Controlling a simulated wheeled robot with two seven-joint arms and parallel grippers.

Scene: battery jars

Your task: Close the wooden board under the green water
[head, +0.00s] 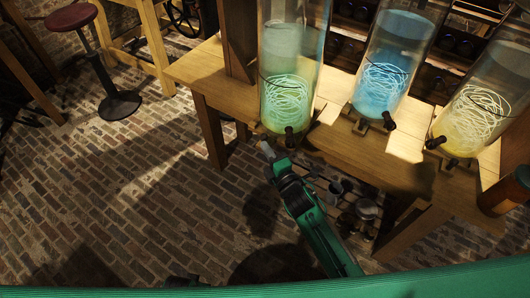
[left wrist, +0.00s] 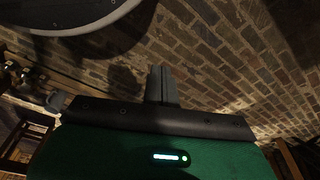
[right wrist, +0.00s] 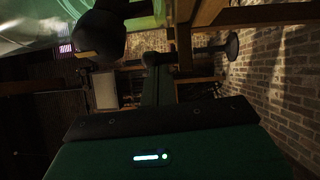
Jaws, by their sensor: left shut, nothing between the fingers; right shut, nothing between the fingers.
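The jar of green water (head: 288,70) stands on the wooden table, with a dark tap (head: 290,136) low on its front. I cannot clearly make out the wooden board under it. My right gripper (head: 265,149) is shut and empty, just below and left of that tap, near the table's front edge. In the right wrist view, the right gripper (right wrist: 158,84) points ahead below a dark rounded part and a glassy green shape at upper left. My left gripper (left wrist: 162,83) is shut and empty over the brick floor; it is not seen in the head view.
Jars of blue water (head: 390,60) and yellow water (head: 475,105) stand to the right on the table (head: 410,150). Small pots (head: 362,210) sit beneath it. A red-topped stool (head: 72,17) stands at upper left. The brick floor (head: 120,190) at left is clear.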

